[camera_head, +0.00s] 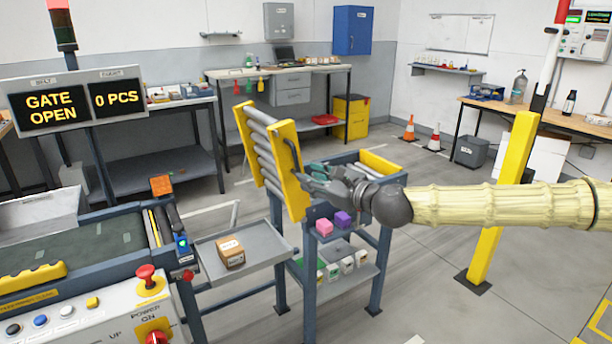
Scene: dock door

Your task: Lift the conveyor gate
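The conveyor gate (268,165) has yellow side rails and grey rollers between them. It stands tilted steeply upward on the near-left end of a blue-grey frame. A dark curved handle (292,155) is on its right-hand yellow rail. My gripper (303,178) is at this rail, close beside the handle. Its fingers are small and partly merge with the handle and the rail, so I cannot tell whether they are shut on it. The display sign (76,106) reads "GATE OPEN" and "0 PCS".
A belt conveyor (75,255) with an orange block (161,186) at its end lies left. A grey tray (262,250) with a cardboard box (230,251) sits between it and the gate frame. A yellow post (505,200) stands right, behind my arm. Floor at front right is clear.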

